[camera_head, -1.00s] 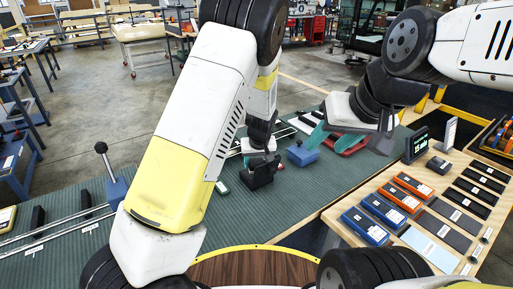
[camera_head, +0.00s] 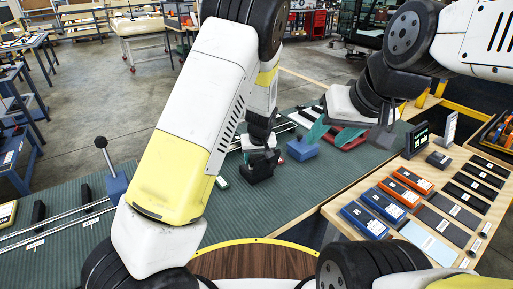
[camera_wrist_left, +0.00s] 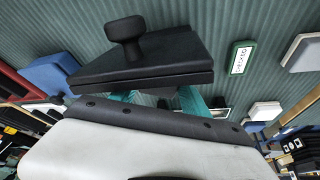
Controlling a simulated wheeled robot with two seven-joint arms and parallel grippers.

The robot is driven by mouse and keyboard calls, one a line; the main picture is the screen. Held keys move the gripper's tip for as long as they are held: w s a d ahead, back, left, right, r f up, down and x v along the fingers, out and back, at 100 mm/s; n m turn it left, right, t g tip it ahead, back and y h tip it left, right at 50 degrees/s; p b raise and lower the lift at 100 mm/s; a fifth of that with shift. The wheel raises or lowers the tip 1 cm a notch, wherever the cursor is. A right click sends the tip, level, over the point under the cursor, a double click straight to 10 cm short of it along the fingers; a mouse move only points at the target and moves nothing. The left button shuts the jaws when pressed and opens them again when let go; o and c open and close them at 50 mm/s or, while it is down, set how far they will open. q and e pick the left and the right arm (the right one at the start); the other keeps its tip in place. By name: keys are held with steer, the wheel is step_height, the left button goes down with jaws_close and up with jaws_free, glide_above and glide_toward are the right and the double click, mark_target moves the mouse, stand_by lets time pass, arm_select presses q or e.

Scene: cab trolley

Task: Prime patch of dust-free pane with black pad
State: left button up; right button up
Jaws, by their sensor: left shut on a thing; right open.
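My left gripper (camera_head: 258,155) is shut on a black pad with a round knob (camera_wrist_left: 135,57). In the head view the black pad (camera_head: 258,172) is at or just above the green ribbed mat; I cannot tell whether it touches. In the left wrist view the teal fingers (camera_wrist_left: 160,98) show below the pad. My right gripper (camera_head: 332,122) is open and empty, its teal fingers above the mat's far right part, near a blue block (camera_head: 302,150). I cannot clearly identify the pane or its patch. My left arm hides much of the mat.
A small green-framed sign (camera_wrist_left: 241,57) lies beside the pad in the wrist view. A white plate (camera_wrist_left: 305,50) lies farther right. The right-hand wooden bench (camera_head: 345,208) holds blue and orange boxes, dark slabs and a small display (camera_head: 415,140). Metal rails (camera_head: 70,222) lie left.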

arm_select(q)
steer(key=shift+f, duration=0.55)
stand_by(1.1)
steer(key=shift+r, duration=0.1)
steer(key=shift+r, duration=3.45)
steer(key=shift+r, duration=0.1)
